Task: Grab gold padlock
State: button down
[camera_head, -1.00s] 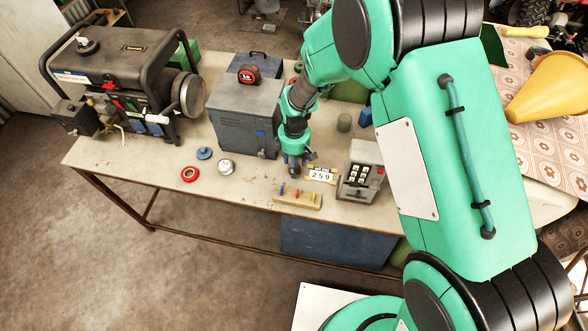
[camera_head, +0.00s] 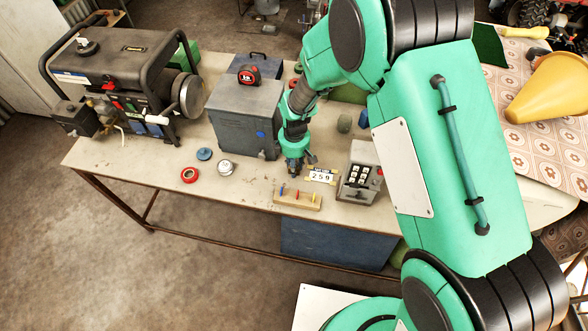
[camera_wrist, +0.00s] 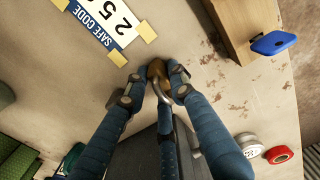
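The gold padlock (camera_wrist: 157,70) lies on the workbench between my fingertips in the wrist view, with its shackle toward my palm. My gripper (camera_wrist: 156,80) is pointed down at the bench with its fingers apart on either side of the padlock. The right finger is very close to the padlock, and a small gap shows at the left finger. I cannot tell whether either finger touches it. In the head view my gripper (camera_head: 297,171) is low over the bench, in front of the grey metal box, and the padlock is hidden there.
Red (camera_head: 189,174) and blue (camera_head: 204,153) tape rolls lie left. The grey metal box (camera_head: 240,118) is close behind.

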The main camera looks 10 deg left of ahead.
jog(key=shift+r, duration=0.15)
notch_tip(320, 180, up, 10)
jog(key=shift+f+p, duration=0.1)
jog(key=shift+p, duration=0.7)
